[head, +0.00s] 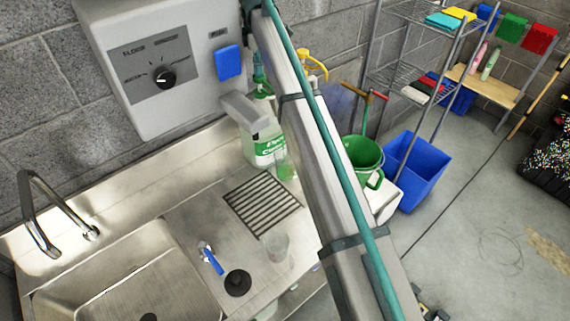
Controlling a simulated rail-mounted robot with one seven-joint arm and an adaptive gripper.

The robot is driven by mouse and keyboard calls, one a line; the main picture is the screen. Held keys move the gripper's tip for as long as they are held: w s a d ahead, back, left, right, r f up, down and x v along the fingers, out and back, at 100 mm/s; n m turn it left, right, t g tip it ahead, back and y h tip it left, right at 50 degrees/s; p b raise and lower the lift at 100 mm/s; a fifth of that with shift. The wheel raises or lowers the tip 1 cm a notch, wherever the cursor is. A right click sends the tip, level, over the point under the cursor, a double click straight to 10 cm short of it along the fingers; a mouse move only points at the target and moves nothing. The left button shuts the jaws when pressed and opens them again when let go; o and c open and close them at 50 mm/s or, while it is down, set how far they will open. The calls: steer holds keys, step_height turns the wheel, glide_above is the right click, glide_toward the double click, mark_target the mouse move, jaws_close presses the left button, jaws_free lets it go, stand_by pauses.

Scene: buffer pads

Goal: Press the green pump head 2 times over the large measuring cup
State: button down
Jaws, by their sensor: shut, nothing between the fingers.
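A green pump head (260,73) sits on a white jug with a green label (262,146) at the back of the steel counter. My arm hides part of the jug's right side. A clear cup (275,247) stands on the counter in front of the slotted drain grate. Another clear vessel (286,168), tinted green, stands close beside the jug. I cannot tell for sure which is the large measuring cup. My gripper is not in view; only my long arm link crosses the picture.
A wall dispenser (163,62) with a grey spout (245,112) hangs near the jug. A yellow pump (312,65) shows behind my arm. A blue-handled tool (211,258) and black disc (238,283) lie by the sink (128,290). The drain grate (262,206) is bare.

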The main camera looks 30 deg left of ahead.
steer(key=shift+f, duration=0.45)
steer(key=shift+r, duration=0.1)
steer(key=shift+r+p, duration=1)
steer(key=shift+r, duration=1.45)
steer(key=shift+r, duration=0.15)
steer(key=shift+r, duration=0.25)
steer(key=shift+r+p, duration=0.3)
steer(key=shift+r, duration=1.8)
